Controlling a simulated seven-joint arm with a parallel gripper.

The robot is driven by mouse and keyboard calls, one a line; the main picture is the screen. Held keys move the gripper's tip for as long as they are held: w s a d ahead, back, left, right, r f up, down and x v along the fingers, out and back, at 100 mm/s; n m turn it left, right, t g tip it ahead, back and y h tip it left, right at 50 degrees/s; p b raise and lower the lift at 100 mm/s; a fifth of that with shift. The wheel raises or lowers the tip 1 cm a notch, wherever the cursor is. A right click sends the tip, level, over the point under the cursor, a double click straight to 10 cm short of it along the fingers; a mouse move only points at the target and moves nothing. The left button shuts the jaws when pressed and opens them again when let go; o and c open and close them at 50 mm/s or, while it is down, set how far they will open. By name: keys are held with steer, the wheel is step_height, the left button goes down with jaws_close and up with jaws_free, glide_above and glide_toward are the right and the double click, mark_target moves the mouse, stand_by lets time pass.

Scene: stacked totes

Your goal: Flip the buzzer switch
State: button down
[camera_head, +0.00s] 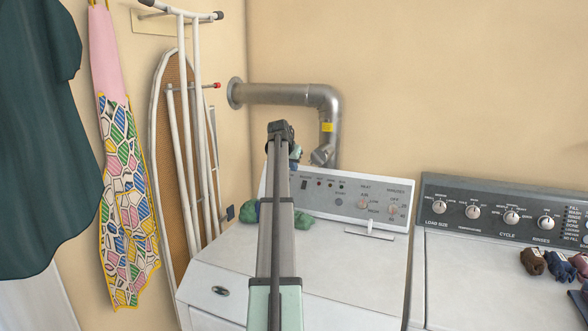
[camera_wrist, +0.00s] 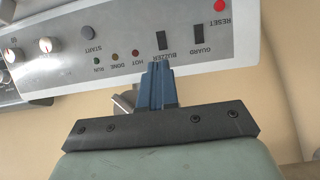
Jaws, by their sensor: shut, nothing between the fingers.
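The buzzer switch (camera_wrist: 162,40) is a small black rocker on the light grey control panel (camera_wrist: 120,48), labelled BUZZER, in the wrist view, which shows the panel upside down. It also shows as a dark rectangle (camera_head: 304,184) just right of my arm in the head view. My gripper (camera_wrist: 157,66) has its blue fingers shut and empty. In the wrist view the fingertips overlap the panel edge just below the switch in the picture; I cannot tell whether they touch it.
A similar black GUARD switch (camera_wrist: 198,33) and red RESET button (camera_wrist: 219,5) sit beside it. Indicator lights and START lie on the other side. A metal duct (camera_head: 290,94) rises behind. A green cloth (camera_head: 301,222) lies on the machine top. A second machine (camera_head: 490,270) stands right.

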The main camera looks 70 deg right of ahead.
steer(key=shift+a+f, duration=0.15)
steer(key=shift+f, duration=0.45)
glide_toward(303, 188)
steer(key=x, duration=0.5)
steer(key=shift+x, duration=0.8)
steer(key=shift+f, duration=0.2)
steer(key=shift+r, duration=0.1)
